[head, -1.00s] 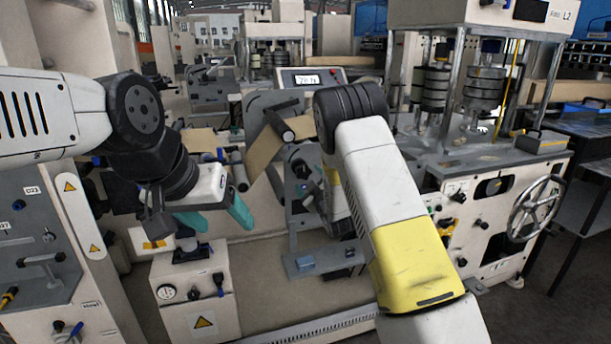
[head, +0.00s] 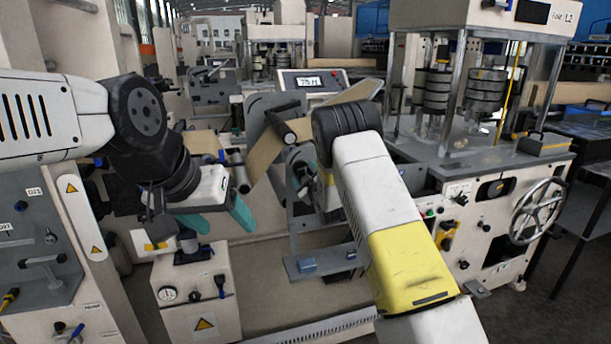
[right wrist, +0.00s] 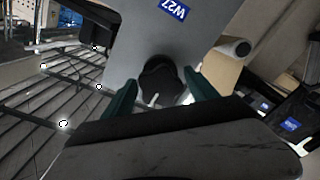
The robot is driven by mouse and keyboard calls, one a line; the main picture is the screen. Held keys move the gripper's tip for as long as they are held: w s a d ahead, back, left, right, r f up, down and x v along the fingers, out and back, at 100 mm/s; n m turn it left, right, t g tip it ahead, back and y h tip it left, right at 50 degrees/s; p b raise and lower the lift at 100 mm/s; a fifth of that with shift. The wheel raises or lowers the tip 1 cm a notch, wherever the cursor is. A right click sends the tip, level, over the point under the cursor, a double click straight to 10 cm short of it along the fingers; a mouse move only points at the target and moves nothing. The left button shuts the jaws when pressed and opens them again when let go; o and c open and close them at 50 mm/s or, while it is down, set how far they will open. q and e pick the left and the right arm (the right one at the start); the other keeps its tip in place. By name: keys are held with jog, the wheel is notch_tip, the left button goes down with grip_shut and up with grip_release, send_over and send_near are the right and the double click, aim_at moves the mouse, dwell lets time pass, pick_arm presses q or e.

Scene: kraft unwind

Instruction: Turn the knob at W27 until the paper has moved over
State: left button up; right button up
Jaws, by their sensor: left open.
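The W27 label (right wrist: 173,9) is on a grey plate (right wrist: 135,35) in the right wrist view. Below it is a black knob (right wrist: 160,78) with a pale pointer. My right gripper (right wrist: 160,88) has its green fingers on either side of the knob, very close to it; I cannot tell whether both touch. In the head view my right forearm hides most of that hand. Brown kraft paper (head: 264,152) runs by a dark roller, and a brown strip (head: 352,93) extends up to the right. My left gripper (head: 222,215) is open and empty, left of the paper.
A display (head: 311,81) stands behind the paper; its digits are blurred. A small control box (head: 196,290) is below my left gripper. A machine with a handwheel (head: 537,210) stands at right. A grey shelf (head: 322,262) lies below the paper stand.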

jog(key=c, duration=1.1)
jog(key=m, duration=0.3)
jog(key=shift+d+m, duration=0.15)
jog(key=shift+m, duration=1.25)
jog(key=m, duration=0.2)
jog(key=shift+m, duration=0.3)
jog(key=m, duration=0.3)
jog(key=shift+f, duration=0.1)
jog(key=m, duration=0.5)
jog(key=shift+m, duration=0.4)
jog(key=o, duration=1.4)
jog(key=shift+s, duration=0.1)
